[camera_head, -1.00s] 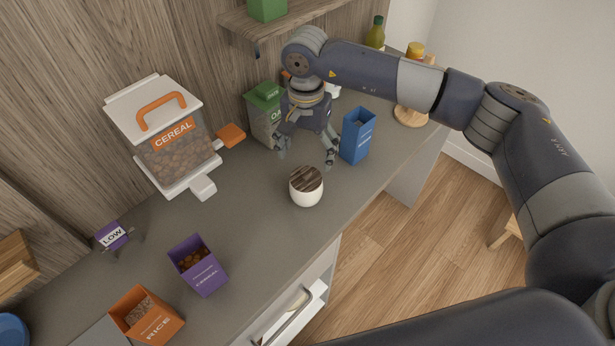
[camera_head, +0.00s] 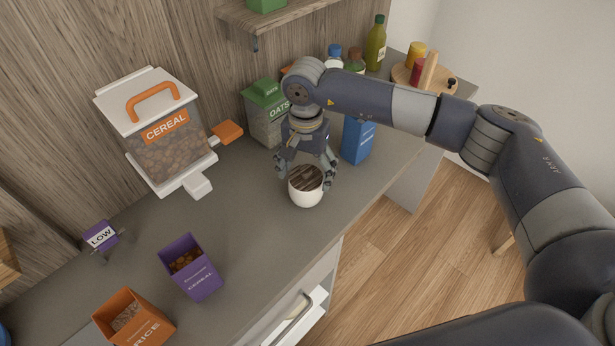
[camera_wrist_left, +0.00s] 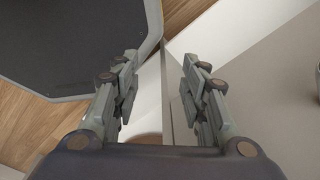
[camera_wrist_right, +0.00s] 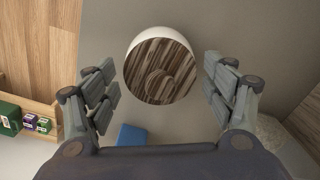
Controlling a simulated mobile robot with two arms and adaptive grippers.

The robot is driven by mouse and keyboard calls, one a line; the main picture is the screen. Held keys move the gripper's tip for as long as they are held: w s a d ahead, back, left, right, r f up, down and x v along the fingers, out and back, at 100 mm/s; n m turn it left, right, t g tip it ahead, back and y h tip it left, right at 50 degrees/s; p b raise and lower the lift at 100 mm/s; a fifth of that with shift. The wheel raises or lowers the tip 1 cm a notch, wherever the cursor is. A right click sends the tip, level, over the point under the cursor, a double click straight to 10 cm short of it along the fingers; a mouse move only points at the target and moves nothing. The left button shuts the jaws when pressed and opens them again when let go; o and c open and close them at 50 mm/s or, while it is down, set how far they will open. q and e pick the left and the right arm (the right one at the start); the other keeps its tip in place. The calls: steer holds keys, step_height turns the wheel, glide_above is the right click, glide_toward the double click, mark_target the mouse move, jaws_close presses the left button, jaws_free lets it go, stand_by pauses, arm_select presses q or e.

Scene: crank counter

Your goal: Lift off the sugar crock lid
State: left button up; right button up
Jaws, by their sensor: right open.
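The sugar crock (camera_head: 306,197) is a small white pot standing upright on the counter, with a dark striped wooden lid (camera_head: 307,178) on top. In the right wrist view the lid (camera_wrist_right: 160,72) shows a round knob, and the white crock rim (camera_wrist_right: 150,34) shows behind it. My right gripper (camera_head: 306,178) is open, its fingers on either side of the lid and apart from it in the right wrist view. My left gripper (camera_wrist_left: 160,85) shows only in its own wrist view, with its fingers apart and nothing between them.
A blue box (camera_head: 357,140) stands close behind the crock to the right, and a green oats box (camera_head: 266,112) behind it to the left. The cereal dispenser (camera_head: 165,130), a purple box (camera_head: 191,268) and an orange rice box (camera_head: 134,320) stand left. Bare counter (camera_head: 245,220) lies left of the crock.

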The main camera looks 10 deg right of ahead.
mark_target(306, 169)
steer(key=shift+s, duration=0.1)
steer(key=c, duration=1)
steer(key=shift+r, duration=0.65)
steer(key=shift+r+p, duration=0.45)
steer(key=shift+r, duration=1.45)
